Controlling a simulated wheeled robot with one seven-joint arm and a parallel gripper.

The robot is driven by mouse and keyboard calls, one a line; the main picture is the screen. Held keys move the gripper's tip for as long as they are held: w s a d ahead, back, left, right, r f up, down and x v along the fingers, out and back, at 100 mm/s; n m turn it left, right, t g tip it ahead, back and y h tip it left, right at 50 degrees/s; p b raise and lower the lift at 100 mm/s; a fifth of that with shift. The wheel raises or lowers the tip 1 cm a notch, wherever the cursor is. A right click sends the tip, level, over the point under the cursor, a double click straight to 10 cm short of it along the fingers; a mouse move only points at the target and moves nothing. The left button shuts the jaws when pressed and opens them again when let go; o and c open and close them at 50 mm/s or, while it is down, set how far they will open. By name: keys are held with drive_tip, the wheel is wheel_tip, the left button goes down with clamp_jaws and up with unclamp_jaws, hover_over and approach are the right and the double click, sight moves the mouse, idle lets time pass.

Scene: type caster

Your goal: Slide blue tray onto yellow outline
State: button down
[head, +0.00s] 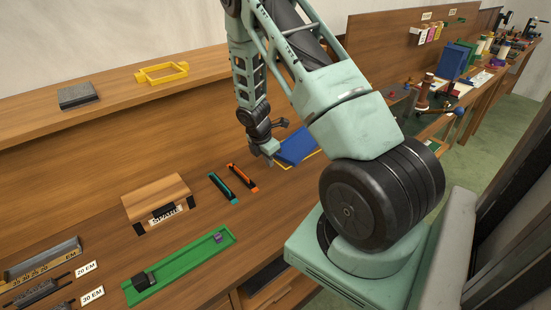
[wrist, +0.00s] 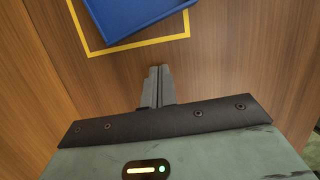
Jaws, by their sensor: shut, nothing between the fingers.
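The blue tray (head: 297,146) lies on the wooden bench, partly hidden by my arm in the head view. In the wrist view the blue tray (wrist: 135,14) shows at the top, cut off by the frame. The yellow outline (wrist: 91,46) is on the bench around the tray's visible sides, with bare wood between tray and line at the left. In the head view my gripper (head: 270,160) is left of the tray.
A teal-marked black bar (head: 222,188) and an orange-marked one (head: 242,177) lie left of my gripper. A green channel (head: 180,268) and a wooden box labelled SPARE (head: 155,194) stand further left. A yellow frame (head: 161,73) rests on the back shelf.

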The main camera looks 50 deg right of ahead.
drive_tip(key=b+v, duration=0.2)
drive_tip(key=v, duration=0.8)
drive_tip(key=s+a+r+m+t+y+b, duration=0.1)
drive_tip(key=a+r+m, duration=0.15)
drive_tip(key=a, duration=0.95)
drive_tip(key=s+a+r+m+y, duration=0.15)
drive_tip(key=a+r, duration=0.25)
drive_tip(key=a, duration=0.9)
drive_tip(key=s+a+r+m, duration=0.2)
drive_tip(key=s+a, duration=0.5)
drive_tip(key=s, duration=0.2)
drive_tip(key=s+a+r+m+b, duration=0.1)
drive_tip(key=s+a, duration=0.7)
drive_tip(key=s, duration=0.2)
drive_tip(key=shift+s+a+r+m+y, duration=0.15)
drive_tip(key=shift+a+r+m+y, duration=0.1)
drive_tip(key=shift+r+m+y, duration=0.15)
